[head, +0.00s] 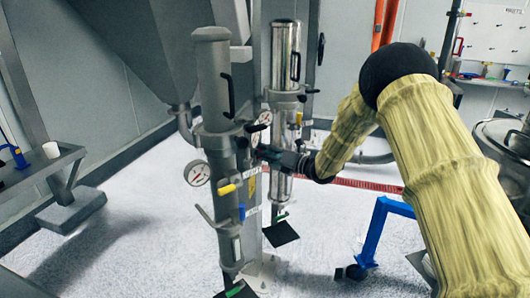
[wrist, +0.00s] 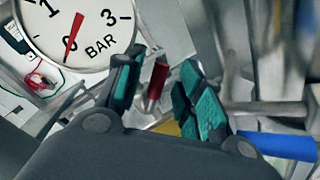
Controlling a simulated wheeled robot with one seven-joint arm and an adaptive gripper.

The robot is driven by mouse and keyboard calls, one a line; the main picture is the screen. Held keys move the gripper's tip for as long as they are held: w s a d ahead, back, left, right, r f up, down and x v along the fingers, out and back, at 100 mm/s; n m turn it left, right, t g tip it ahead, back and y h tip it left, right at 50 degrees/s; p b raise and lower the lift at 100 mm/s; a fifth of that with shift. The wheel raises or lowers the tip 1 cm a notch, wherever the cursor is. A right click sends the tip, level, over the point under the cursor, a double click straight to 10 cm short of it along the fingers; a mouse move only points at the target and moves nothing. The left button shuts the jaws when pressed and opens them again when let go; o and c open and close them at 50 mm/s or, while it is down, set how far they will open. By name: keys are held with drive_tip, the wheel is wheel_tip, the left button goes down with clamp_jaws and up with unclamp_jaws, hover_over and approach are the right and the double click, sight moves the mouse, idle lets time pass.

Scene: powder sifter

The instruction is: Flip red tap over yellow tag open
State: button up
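The red tap (wrist: 157,80) shows in the wrist view as a short red handle, seen in the gap between my gripper's fingertips. My gripper (wrist: 160,68) is open, with one dark, green-padded finger on each side of the tap. I cannot tell whether either finger touches it or how deep the tap lies between them. A yellow patch (wrist: 168,128), perhaps the yellow tag, shows low between the fingers, partly hidden. In the head view my gripper (head: 262,153) is at the pipework between two metal cylinders. The red tap cannot be made out there. A yellow tag (head: 252,186) shows just below.
A pressure gauge (wrist: 80,30) is close to the left finger, its red needle near 0. A blue handle (wrist: 280,145) lies right of the right finger.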

drive_tip(key=shift+w+a, duration=0.1)
drive_tip(key=shift+a, duration=0.05)
clamp_jaws()
drive_tip(key=b, duration=0.2)
drive_tip(key=shift+f+n+b, duration=0.15)
drive_tip(key=shift+n+b, duration=0.2)
drive_tip(key=shift+n, duration=0.05)
drive_tip(key=shift+s+r+n+b, duration=0.25)
drive_tip(key=shift+r+n+b, duration=0.1)
drive_tip(key=shift+b, duration=0.2)
unclamp_jaws()
